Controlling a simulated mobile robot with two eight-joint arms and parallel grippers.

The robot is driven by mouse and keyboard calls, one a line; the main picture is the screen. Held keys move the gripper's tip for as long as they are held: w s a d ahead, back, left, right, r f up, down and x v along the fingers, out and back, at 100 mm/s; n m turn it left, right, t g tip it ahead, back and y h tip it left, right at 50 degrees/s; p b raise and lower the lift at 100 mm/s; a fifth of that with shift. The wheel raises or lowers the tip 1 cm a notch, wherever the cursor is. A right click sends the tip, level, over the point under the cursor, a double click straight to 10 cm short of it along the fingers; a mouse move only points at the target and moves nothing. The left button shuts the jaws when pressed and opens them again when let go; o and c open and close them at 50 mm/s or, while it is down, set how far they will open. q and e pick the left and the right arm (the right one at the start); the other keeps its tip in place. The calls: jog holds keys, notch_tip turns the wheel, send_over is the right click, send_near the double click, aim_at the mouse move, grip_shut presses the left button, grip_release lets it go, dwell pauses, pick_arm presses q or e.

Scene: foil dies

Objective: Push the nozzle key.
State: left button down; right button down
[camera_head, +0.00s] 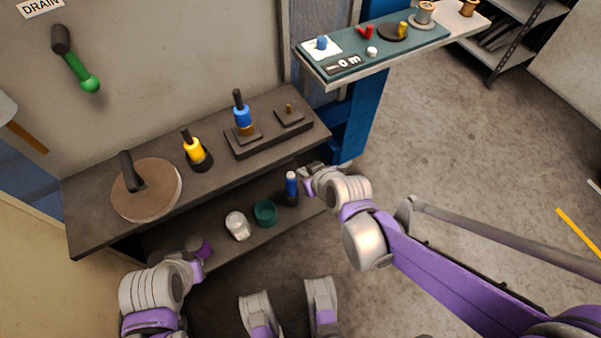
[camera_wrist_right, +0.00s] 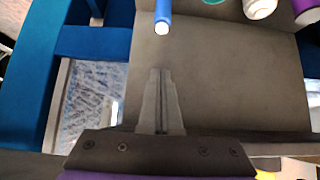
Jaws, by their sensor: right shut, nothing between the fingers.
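I cannot tell for certain which part is the nozzle key. On the upper teal panel (camera_head: 390,45) in the head view are a blue knob (camera_head: 322,43), a small red piece (camera_head: 366,32), a white button (camera_head: 372,51) and a yellow piece (camera_head: 402,29). My right gripper (camera_head: 308,181) is at the right end of the lower shelf, close to a blue cylinder (camera_head: 291,186). In the right wrist view the right gripper (camera_wrist_right: 160,75) is shut and empty, and the blue cylinder (camera_wrist_right: 163,14) is beyond its tips. My left gripper (camera_head: 197,268) is low at the left; its fingers are unclear.
A white jar (camera_head: 237,225), green cup (camera_head: 265,213) and purple cup (camera_head: 199,246) stand on the shelf below.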

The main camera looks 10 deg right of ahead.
jog(key=b, duration=0.3)
send_over(293, 174)
jog(key=s, duration=0.1)
jog(key=f, duration=0.6)
jog(key=shift+s+a+f, duration=0.15)
jog(key=shift+s+f, duration=0.05)
jog(key=shift+f, duration=0.15)
notch_tip(293, 174, down, 2)
jog(key=shift+s+f+b, duration=0.15)
jog(key=shift+f+b, duration=0.05)
jog(key=shift+b, duration=0.35)
jog(key=shift+f, duration=0.5)
